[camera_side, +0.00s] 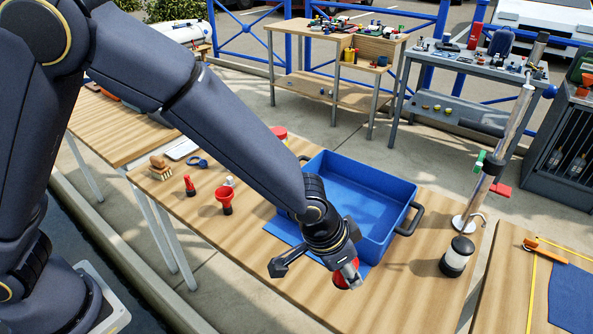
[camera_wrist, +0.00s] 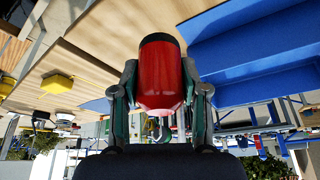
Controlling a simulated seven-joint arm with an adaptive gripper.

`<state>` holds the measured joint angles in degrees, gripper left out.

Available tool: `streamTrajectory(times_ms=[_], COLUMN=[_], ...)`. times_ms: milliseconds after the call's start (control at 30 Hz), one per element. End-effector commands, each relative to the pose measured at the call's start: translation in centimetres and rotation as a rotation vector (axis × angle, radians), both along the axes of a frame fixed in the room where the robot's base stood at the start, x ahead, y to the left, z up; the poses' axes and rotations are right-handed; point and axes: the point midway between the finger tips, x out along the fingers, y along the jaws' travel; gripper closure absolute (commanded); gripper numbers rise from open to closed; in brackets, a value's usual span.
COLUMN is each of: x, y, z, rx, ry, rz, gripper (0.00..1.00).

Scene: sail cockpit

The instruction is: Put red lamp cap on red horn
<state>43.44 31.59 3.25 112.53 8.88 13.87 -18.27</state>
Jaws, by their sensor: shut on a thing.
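My gripper (camera_side: 340,268) is low over the front of the wooden bench, beside the blue tray. It is shut on the red lamp cap (camera_side: 350,273), which is partly hidden by the fingers in the side view. In the wrist view the cap (camera_wrist: 161,75) is a glossy red cylinder with a dark end, held between both fingers. A red piece (camera_side: 500,190) sticks out from the metal post at right and looks like the red horn. It is apart from the cap. A red funnel-shaped piece (camera_side: 225,198) also stands on the bench.
The blue tray (camera_side: 410,215) with black handles stands behind my gripper. The metal post (camera_side: 505,135) also carries a green piece (camera_side: 493,164). A black-and-white jar (camera_side: 457,257) stands near its base. A brush (camera_side: 160,166) and small red item (camera_side: 190,185) lie left.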

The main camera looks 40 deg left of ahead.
Motion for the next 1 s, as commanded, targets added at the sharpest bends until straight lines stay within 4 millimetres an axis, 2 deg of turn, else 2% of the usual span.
streamTrajectory(times_ms=[133, 267, 433, 600, 700, 833, 933, 1000], x=[0.3, 0.7, 0.5, -1.7, -3.7, -6.0, -7.2, -7.3], y=[4.8, 10.1, 18.9, 28.0, 32.1, 35.8, 37.4, 38.0], z=[-0.1, 1.0, 3.6, 6.5, 7.6, 8.3, 8.7, 8.9], rx=[0.001, 0.000, -0.005, -0.007, -0.006, -0.004, -0.004, -0.001], ry=[-0.002, -0.002, -0.003, -0.002, 0.000, 0.002, 0.001, 0.001], rz=[0.183, 0.370, 0.677, 0.994, 1.141, 1.259, 1.302, 1.325], gripper=[0.90, 0.90, 0.90, 0.90, 0.90, 0.90, 0.90, 0.90])
